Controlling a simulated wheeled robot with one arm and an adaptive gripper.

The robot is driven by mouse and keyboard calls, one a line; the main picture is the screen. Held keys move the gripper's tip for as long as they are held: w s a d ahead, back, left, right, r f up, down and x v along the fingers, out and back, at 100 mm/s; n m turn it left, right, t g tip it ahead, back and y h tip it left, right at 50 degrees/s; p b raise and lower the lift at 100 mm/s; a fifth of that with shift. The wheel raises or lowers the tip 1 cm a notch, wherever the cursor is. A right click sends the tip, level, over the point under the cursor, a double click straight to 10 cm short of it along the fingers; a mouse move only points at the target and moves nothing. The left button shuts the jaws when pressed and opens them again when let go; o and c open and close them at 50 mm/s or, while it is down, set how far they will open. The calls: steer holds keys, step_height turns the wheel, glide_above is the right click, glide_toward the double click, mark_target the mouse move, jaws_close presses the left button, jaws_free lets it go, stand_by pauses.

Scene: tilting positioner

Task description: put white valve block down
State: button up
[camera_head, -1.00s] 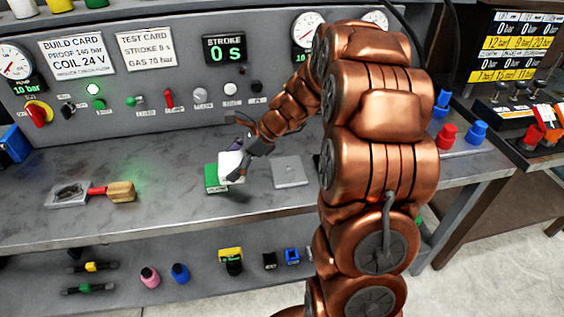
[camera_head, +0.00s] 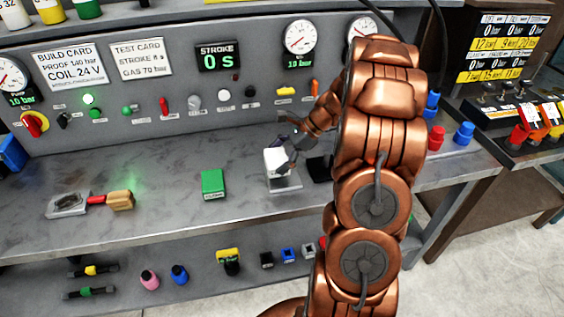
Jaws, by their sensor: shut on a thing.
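The white valve block (camera_head: 274,158) is in my gripper (camera_head: 284,160), over the far part of a flat grey plate (camera_head: 287,184) on the bench. My gripper is shut on the block; the fingers are small and partly hidden by my wrist. I cannot tell whether the block touches the plate. A green block (camera_head: 213,184) sits on the bench to the left of the plate, apart from it.
A black flat piece (camera_head: 319,168) lies right of the plate, partly behind my arm. The control panel (camera_head: 150,95) rises behind. The bench's front middle is clear.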

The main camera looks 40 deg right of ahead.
steer(key=shift+s+d, duration=0.1)
steer(key=shift+d, duration=0.45)
steer(key=shift+d+f+p, duration=0.15)
steer(key=shift+p, duration=0.2)
steer(key=shift+f+p, duration=0.6)
steer(key=shift+f, duration=1)
steer(key=shift+f, duration=0.1)
steer(key=o, duration=1.5)
steer(key=shift+c, duration=0.2)
